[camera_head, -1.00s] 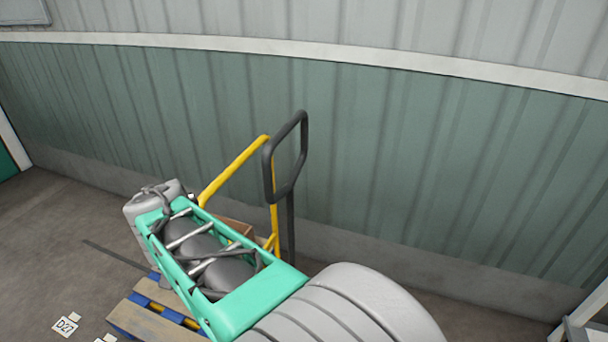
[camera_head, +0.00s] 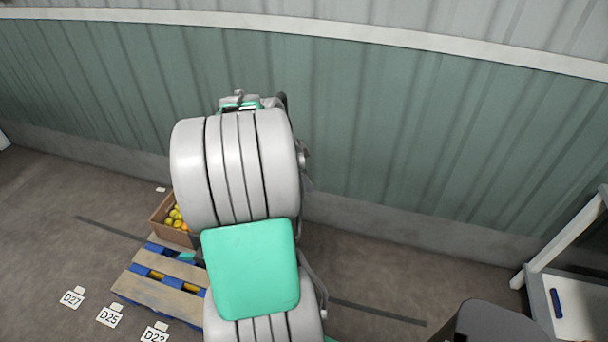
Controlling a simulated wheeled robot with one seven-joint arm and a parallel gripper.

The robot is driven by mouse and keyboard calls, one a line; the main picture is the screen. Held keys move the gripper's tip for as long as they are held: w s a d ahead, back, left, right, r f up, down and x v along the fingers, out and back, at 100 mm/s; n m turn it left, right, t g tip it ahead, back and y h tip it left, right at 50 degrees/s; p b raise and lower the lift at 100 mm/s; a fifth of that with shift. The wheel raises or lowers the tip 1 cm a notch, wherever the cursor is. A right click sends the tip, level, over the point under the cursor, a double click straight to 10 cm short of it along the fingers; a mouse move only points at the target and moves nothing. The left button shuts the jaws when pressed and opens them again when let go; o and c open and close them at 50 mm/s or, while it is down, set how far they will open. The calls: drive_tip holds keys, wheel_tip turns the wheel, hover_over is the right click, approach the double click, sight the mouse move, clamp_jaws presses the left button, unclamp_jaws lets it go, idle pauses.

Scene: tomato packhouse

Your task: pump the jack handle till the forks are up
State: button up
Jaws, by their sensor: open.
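The jack handle is almost wholly hidden behind my arm. Only a dark curved edge (camera_head: 283,101), probably part of its loop, shows at the upper right of the arm. The jack's yellow frame is hidden too. Yellow pieces (camera_head: 157,275) that look like the forks show in the gaps of the wooden pallet (camera_head: 165,298). Their height cannot be told. My arm rises through the middle of the view, and my gripper is hidden behind it, so its contact with the handle cannot be seen.
A cardboard box (camera_head: 158,223) of yellow and orange produce stands at the pallet's far end. Floor cards, including D27 (camera_head: 73,299), lie at lower left. A green ribbed wall (camera_head: 430,150) closes off the back. A white-framed stand (camera_head: 560,245) is at right.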

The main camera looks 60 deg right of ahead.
drive_tip(key=shift+c, duration=0.5)
clamp_jaws()
idle(0.8)
drive_tip(key=shift+o, duration=0.5)
unclamp_jaws()
drive_tip(key=b+v, duration=0.1)
drive_tip(key=v, duration=0.7)
drive_tip(key=shift+f, duration=0.1)
